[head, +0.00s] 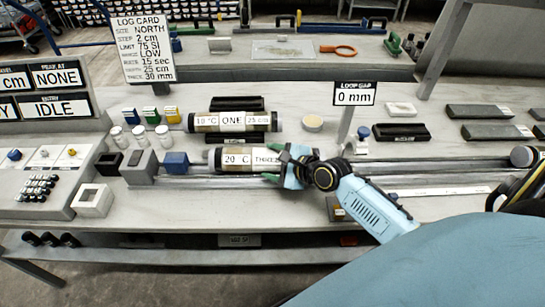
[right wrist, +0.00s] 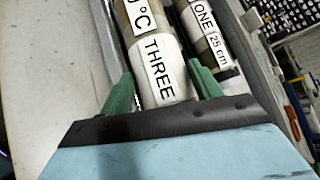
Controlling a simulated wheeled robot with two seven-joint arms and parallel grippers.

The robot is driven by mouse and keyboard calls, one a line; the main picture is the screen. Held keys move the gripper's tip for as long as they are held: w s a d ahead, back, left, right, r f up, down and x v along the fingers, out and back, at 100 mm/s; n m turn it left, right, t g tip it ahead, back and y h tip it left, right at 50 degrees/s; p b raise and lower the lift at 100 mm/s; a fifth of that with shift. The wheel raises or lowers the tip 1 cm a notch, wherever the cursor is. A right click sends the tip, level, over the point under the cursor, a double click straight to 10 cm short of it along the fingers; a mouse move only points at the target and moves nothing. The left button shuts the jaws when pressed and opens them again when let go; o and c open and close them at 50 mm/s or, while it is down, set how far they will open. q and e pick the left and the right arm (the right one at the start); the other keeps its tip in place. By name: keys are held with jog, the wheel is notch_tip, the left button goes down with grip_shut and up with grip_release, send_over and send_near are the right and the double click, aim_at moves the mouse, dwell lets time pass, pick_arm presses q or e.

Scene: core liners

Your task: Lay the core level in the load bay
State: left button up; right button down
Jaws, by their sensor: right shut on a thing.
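The core labelled 20 °C THREE (head: 238,160) is a tube with a white label and dark ends. It lies level along the bench, over or on a pair of metal rails (head: 340,180). My right gripper (head: 273,163) is shut on its right end. In the right wrist view the green fingers (right wrist: 163,90) stand either side of core THREE (right wrist: 160,70). A blue block (head: 176,162) and a grey block (head: 139,166) stand left of the core. No label names the load bay, and the core's underside is hidden. My left gripper is not in view.
Core ONE (head: 232,121) lies just behind, between black cradles (head: 237,138). A sign post reading 0 mm (head: 354,94) stands right of my gripper. Small jars (head: 140,134), a button panel (head: 40,175) and a white square holder (head: 92,200) are at left. The front bench strip is mostly clear.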

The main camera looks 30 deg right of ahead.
jog(key=c, duration=0.7)
grip_release()
jog(key=shift+s+a+f, duration=0.1)
jog(key=shift+f, duration=0.05)
jog(key=shift+c, duration=0.2)
jog(key=o, duration=0.4)
jog(key=shift+o, duration=0.2)
jog(key=p+v, duration=0.2)
jog(key=v, duration=1)
